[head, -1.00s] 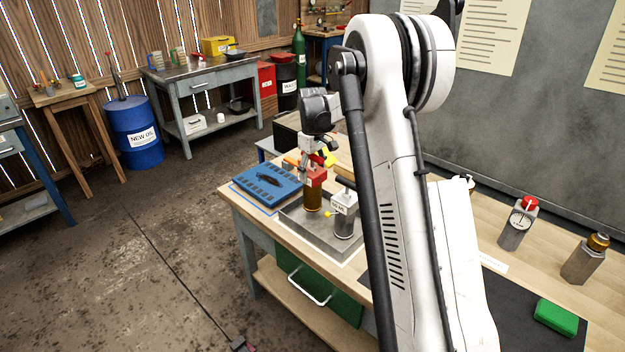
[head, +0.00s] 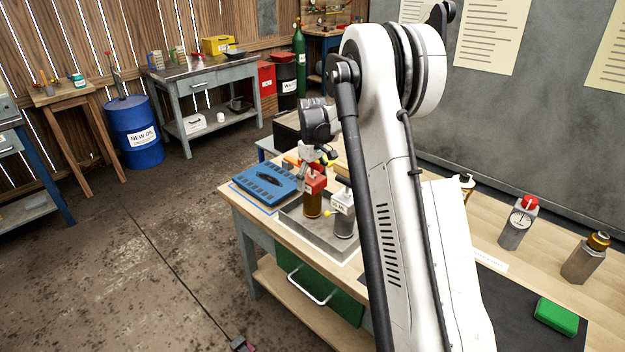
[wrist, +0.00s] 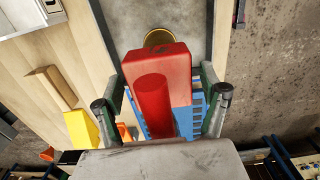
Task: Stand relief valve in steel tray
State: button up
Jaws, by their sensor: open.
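A valve with a red block head (head: 315,182) and a brass body (head: 312,205) stands upright in the steel tray (head: 318,239), as far as I can see. I take it to be the relief valve. In the wrist view its red head (wrist: 180,72) and red cylinder fill the middle, with a bit of brass rim beyond; the grey tray floor (wrist: 185,14) is behind. My gripper (wrist: 164,105) is open, one finger on each side of the red head, with a visible gap at the right. Its fingertips (head: 307,174) are partly hidden in the head view.
A silver labelled valve (head: 343,215) stands right of the red-headed one in the tray. A blue slotted holder (head: 265,183) lies to the left.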

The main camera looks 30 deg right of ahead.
jog(key=shift+r, duration=0.1)
notch_tip(320, 180, up, 12)
jog(key=shift+f, duration=0.1)
jog(key=s+a+r+m+t, duration=0.1)
jog(key=s+a+r+t, duration=0.1)
jog(key=s+a+r, duration=0.6)
jog(key=s+a+r+m+t, duration=0.15)
jog(key=s+a+r, duration=0.35)
jog(key=s, duration=0.6)
jog(key=s+a+f+t, duration=0.2)
jog(key=s+a+f, duration=0.1)
jog(key=s, duration=0.6)
jog(key=s+a+f+m+t, duration=0.1)
jog(key=s+a+f, duration=0.3)
jog(key=s, duration=0.6)
jog(key=shift+s+a+t, duration=0.25)
jog(key=shift+a+t, duration=0.1)
jog(key=shift+a, duration=0.5)
jog(key=shift+f, duration=0.1)
